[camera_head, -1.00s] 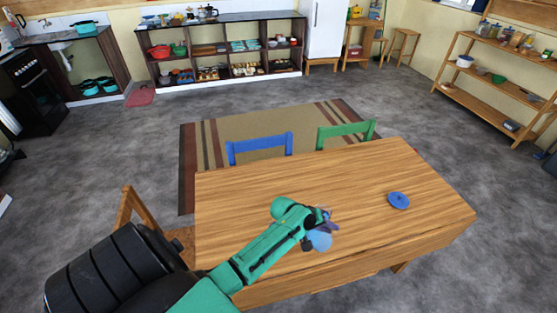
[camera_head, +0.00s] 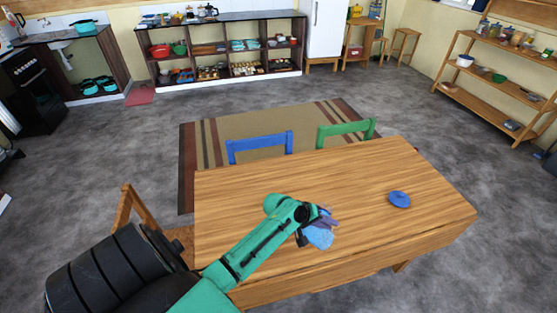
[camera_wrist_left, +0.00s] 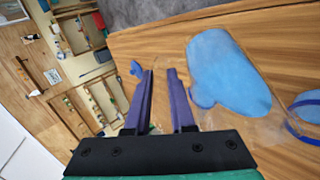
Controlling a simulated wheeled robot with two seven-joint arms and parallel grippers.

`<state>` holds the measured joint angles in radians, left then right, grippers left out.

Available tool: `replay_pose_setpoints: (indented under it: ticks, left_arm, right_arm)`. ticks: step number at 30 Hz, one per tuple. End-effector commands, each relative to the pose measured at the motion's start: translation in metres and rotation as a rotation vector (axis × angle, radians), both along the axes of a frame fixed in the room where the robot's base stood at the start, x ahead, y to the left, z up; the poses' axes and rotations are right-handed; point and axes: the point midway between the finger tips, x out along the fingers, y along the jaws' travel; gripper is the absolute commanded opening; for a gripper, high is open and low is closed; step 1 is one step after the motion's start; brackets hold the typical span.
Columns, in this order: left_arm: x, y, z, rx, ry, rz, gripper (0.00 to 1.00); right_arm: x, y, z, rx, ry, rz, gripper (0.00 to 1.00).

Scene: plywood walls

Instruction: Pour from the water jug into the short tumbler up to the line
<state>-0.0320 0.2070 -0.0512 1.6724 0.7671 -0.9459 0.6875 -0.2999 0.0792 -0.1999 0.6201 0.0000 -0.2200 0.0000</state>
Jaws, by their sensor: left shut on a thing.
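My left gripper (camera_head: 322,216) is over the front middle of the table. Its purple fingers (camera_wrist_left: 163,98) also show in the left wrist view, shut on what seems to be part of the clear water jug. The jug's walls are hard to see. Its blue contents (camera_wrist_left: 229,72) show as a rounded mass beside the fingers, and the jug (camera_head: 319,238) shows as a blue patch just below the gripper in the head view. I cannot tell its exact tilt. My right gripper is not in view.
A round blue item (camera_head: 400,199) lies at the table's right; a blue rim (camera_wrist_left: 304,112) shows at the wrist view's right edge. The wooden table (camera_head: 240,205) is otherwise mostly clear. A blue chair (camera_head: 260,147) and a green chair (camera_head: 345,132) stand behind it.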

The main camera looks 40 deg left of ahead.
Motion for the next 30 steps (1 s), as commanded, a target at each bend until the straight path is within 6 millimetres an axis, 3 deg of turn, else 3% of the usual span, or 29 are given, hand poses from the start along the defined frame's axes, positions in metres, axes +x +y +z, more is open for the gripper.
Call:
replay_pose_setpoints:
  ticks: [30]
  left_arm:
    - [-0.002, 0.007, 0.014, -0.086, -0.038, 0.000, 0.00]
  right_arm:
    - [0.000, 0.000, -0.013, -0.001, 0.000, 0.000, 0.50]
